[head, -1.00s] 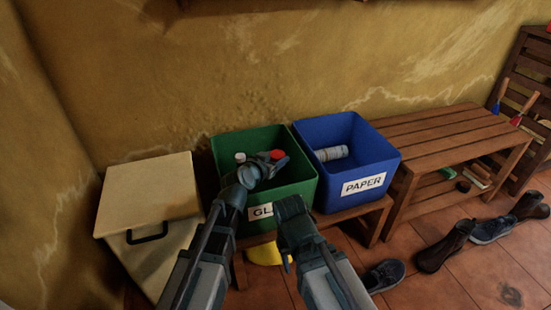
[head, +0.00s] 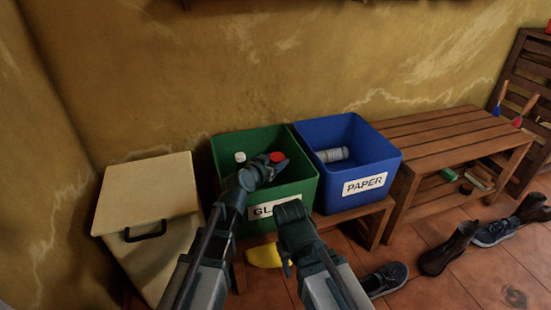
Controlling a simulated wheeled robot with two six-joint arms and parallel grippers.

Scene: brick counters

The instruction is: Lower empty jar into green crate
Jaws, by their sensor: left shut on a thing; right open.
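The green crate (head: 305,190) with a partly covered white label stands on a low wooden bench. My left gripper (head: 274,166) is over the crate's opening, shut on a jar. Of the jar, only its red lid (head: 277,157) shows clearly; the gripper hides the rest, so I cannot tell whether it is empty or touches the crate floor. A white-capped item (head: 240,157) is inside the crate at the back left. My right gripper (head: 289,209) is in front of the crate, near its label; its fingers are hard to make out, and it holds nothing visible.
The blue crate (head: 392,166) marked PAPER stands right beside the green one, with a grey cylindrical item (head: 331,155) inside. A cream lidded bin (head: 150,195) is at the left. A slatted bench (head: 450,130) and shoes (head: 447,250) are at the right. A yellow object (head: 264,256) lies below.

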